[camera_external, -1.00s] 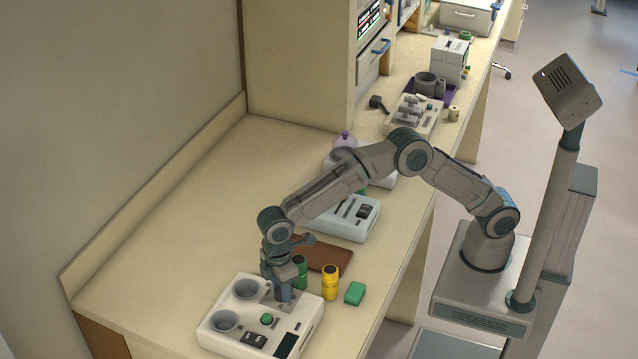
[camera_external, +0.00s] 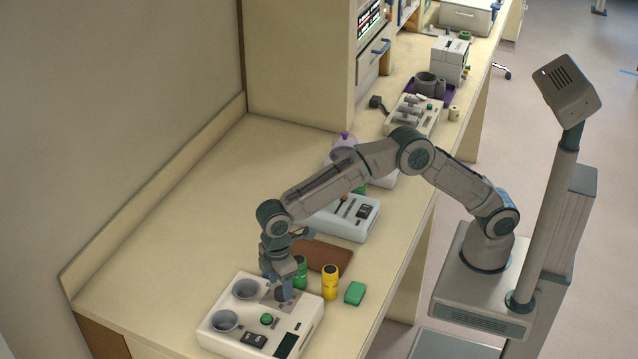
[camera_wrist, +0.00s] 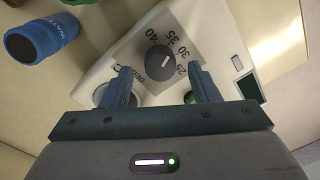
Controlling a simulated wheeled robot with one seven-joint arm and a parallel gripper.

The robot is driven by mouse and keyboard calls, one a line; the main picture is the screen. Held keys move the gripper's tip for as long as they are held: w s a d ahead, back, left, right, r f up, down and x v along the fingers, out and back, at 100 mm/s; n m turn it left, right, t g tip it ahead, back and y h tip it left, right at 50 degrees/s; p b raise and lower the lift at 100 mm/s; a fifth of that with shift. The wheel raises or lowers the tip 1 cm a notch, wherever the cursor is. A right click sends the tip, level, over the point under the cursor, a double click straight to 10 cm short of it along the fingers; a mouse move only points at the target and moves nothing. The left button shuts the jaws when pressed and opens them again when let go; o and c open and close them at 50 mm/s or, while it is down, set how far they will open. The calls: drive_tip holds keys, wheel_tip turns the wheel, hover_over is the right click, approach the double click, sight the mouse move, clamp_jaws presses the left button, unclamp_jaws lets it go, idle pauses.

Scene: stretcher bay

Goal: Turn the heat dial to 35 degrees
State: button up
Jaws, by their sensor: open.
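The heat dial (camera_wrist: 160,59) is a dark round knob on the white warmer unit, with 25, 30, 35 and 40 printed around it and a DEG C label partly hidden. Its white mark points to the upper right in the wrist view, roughly toward 30; the exact reading is hard to tell. My gripper (camera_wrist: 159,69) is open, with one blue finger on each side of the dial's lower part in that view. I cannot tell whether either finger touches it. In the external view my gripper (camera_external: 277,286) is low over the warmer unit (camera_external: 309,318), and the dial (camera_external: 281,293) is partly hidden.
The unit has two grey wells (camera_external: 224,320), a green button (camera_external: 267,319) and a dark display (camera_external: 287,345). A yellow bottle (camera_external: 331,283), green bottle (camera_external: 300,268) and green block (camera_external: 355,293) stand close by. A blue bottle (camera_wrist: 40,38) shows in the wrist view. The left bench is clear.

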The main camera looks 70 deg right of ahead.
sight(280, 288)
wheel_tip(280, 288, up, 12)
drive_tip(key=shift+w+d, duration=0.15)
drive_tip(key=shift+w, duration=0.05)
idle(0.4)
drive_tip(key=s+d+r+m+t, duration=0.1)
drive_tip(key=s+d+r+m, duration=0.2)
drive_tip(key=d, duration=0.9)
drive_tip(key=s+d+r+m+t, duration=0.1)
drive_tip(key=s+d+r+m, duration=0.15)
drive_tip(key=d, duration=0.95)
drive_tip(key=s+d+f+m+t, duration=0.1)
drive_tip(key=s+d+f, duration=0.3)
drive_tip(key=s+d, duration=0.4)
drive_tip(key=s+d+f+m, duration=0.4)
drive_tip(key=s+d, duration=0.5)
drive_tip(key=shift+s+d+f+m+t, duration=0.15)
drive_tip(key=shift+s+d+m+t, duration=0.15)
drive_tip(key=shift+s+m+t, duration=0.1)
